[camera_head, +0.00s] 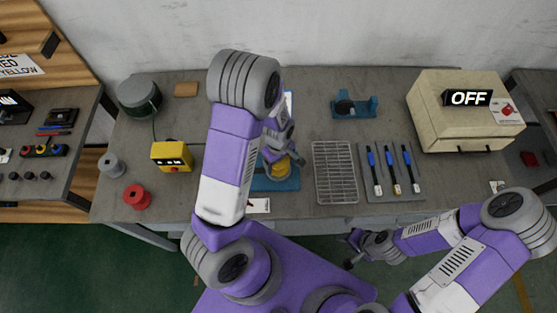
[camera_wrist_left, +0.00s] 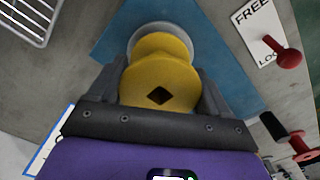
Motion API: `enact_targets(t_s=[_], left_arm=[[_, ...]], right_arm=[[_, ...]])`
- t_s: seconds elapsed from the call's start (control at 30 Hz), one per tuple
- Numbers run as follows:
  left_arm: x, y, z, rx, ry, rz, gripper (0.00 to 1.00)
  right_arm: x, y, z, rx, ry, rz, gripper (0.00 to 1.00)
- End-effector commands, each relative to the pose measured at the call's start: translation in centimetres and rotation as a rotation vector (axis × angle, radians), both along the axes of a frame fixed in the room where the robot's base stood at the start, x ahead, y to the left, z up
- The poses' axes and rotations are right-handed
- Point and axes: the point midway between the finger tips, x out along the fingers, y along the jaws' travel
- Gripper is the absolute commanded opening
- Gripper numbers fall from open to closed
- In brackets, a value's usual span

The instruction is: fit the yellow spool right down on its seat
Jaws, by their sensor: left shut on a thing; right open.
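The yellow spool (camera_wrist_left: 158,75) is between the fingers of my left gripper (camera_wrist_left: 160,88), which is shut on it. A dark diamond-shaped hole shows in its near flange. Behind it, a pale grey round part (camera_wrist_left: 150,29), apparently the seat, shows on a blue base plate (camera_wrist_left: 112,40). The spool overlaps this part; I cannot tell whether they touch. In the head view, the spool (camera_head: 281,168) is over the blue plate (camera_head: 287,184), partly hidden by my left arm. My right gripper (camera_head: 352,250) is open and empty, off the table's front edge.
A red-knobbed lever (camera_wrist_left: 287,57) stands beside a FREE/LOCK label right of the plate in the wrist view. A wire rack (camera_head: 335,172) and tool tray (camera_head: 379,193) lie right of the plate. A red spool (camera_head: 137,197), grey spool (camera_head: 111,165) and yellow box (camera_head: 172,156) stand left.

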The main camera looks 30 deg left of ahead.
Motion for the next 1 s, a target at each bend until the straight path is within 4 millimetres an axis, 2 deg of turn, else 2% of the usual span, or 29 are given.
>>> enact_targets(t_s=[0.4,0.43,0.53,0.57,0.83,1.0], left_arm=[[0.0,0.0,-1.1,0.000,0.000,0.001,0.48],[0.0,0.0,-1.0,0.000,0.000,0.001,0.83],[0.0,0.0,-1.0,0.000,0.000,0.001,0.98],[0.0,0.0,-1.0,0.000,0.000,0.001,1.00],[0.0,0.0,-0.6,0.000,-0.001,0.001,1.00],[0.1,0.0,1.9,-0.001,-0.004,0.001,1.00]], right_arm=[[0.0,0.0,-0.9,0.000,0.000,0.000,0.43],[0.0,0.0,-0.9,0.000,0.000,0.000,0.43],[0.0,0.0,-0.8,0.000,0.000,0.000,0.43],[0.0,0.0,-0.8,0.000,0.000,0.000,0.43],[0.0,0.0,-0.7,0.000,0.000,0.000,0.43],[0.0,0.0,-0.1,0.000,0.000,0.000,0.43]])
